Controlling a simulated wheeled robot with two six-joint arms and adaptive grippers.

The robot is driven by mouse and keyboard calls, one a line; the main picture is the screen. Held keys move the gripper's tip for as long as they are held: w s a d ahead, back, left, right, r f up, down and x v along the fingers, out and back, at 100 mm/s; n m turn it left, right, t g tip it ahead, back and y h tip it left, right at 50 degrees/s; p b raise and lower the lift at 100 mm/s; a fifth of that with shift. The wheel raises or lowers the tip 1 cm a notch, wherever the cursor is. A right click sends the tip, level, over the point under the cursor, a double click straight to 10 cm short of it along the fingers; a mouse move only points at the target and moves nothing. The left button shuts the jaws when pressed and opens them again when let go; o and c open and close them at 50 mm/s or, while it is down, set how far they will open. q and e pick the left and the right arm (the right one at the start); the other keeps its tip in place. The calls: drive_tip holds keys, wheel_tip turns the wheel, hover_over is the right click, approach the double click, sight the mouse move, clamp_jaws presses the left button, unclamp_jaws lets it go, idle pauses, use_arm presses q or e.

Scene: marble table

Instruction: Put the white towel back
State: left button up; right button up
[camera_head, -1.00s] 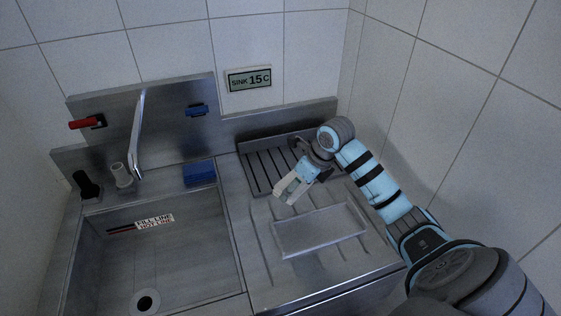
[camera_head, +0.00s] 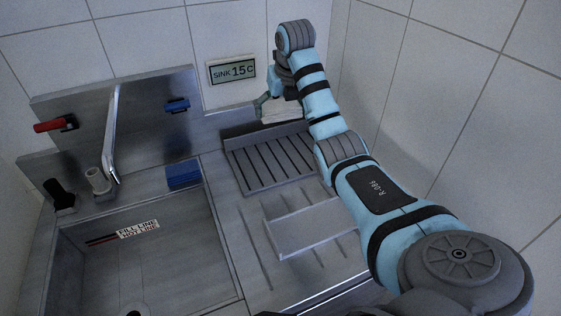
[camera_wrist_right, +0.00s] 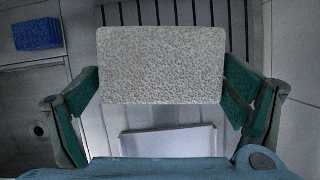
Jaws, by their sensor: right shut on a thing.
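The white towel (camera_head: 281,115) is a pale, rough-textured rectangular block. It hangs from my right gripper (camera_head: 278,102) above the back of the ribbed drying rack, partly hidden by the gripper and arm. In the right wrist view, the towel (camera_wrist_right: 160,62) spans the gap between the two green fingers of my right gripper (camera_wrist_right: 162,85), which is shut on it. The towel is clear of the slats seen below it. My left gripper is in neither current view.
The ribbed rack (camera_head: 262,165) lies behind a shallow metal tray (camera_head: 310,228) on the drainboard. A blue sponge-like block (camera_head: 184,174) sits by the sink basin (camera_head: 150,262). The tap (camera_head: 112,130) rises at left. Tiled walls and a "SINK 15C" display (camera_head: 233,71) bound the back.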

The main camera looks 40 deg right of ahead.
drive_tip(key=b, duration=0.3)
hover_over(280, 169)
drive_tip(key=s, duration=0.2)
wheel_tip(280, 169, down, 7)
drive_tip(key=f, duration=1.1)
drive_tip(key=shift+w+a+f, duration=0.2)
drive_tip(key=shift+w+f, duration=0.2)
use_arm(q)
drive_tip(key=f, duration=0.2)
drive_tip(key=s+f, duration=0.1)
drive_tip(key=f, duration=0.1)
drive_tip(key=shift+s+f, duration=0.15)
use_arm(e)
drive_tip(key=shift+f, duration=0.1)
drive_tip(key=shift+f, duration=0.3)
use_arm(q)
drive_tip(key=shift+f, duration=0.15)
use_arm(e)
drive_tip(key=o, duration=0.8)
drive_tip(key=shift+o, duration=0.2)
